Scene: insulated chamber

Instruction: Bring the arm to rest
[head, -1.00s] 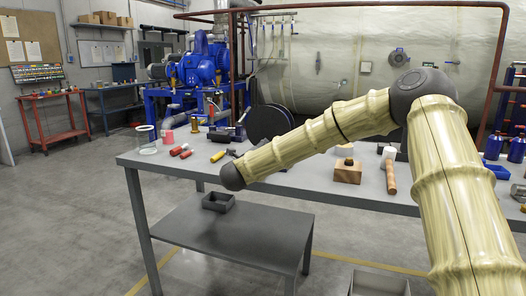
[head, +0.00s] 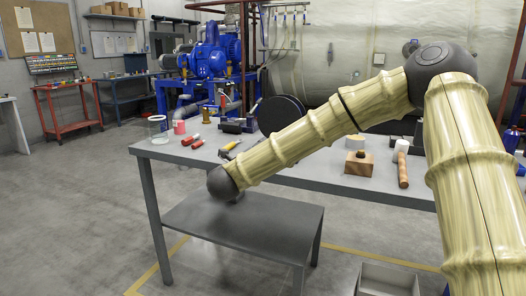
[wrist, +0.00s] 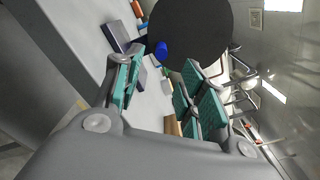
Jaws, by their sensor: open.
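My gripper (wrist: 162,78) shows in the wrist view with its teal-padded fingers spread apart and nothing between them. Beyond the fingers are a large black disc (wrist: 200,30), a blue object (wrist: 160,50) and part of the grey bench top (wrist: 85,45). In the head view my arm (head: 320,130) is bent, its pale segments crossing in front of the workbench (head: 325,184). A dark rounded joint (head: 222,182) hangs at the near edge of the bench, over the lower shelf in the picture. My gripper cannot be made out in the head view.
An open grey box (head: 388,280) stands on the floor at lower right. Floor at left is clear.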

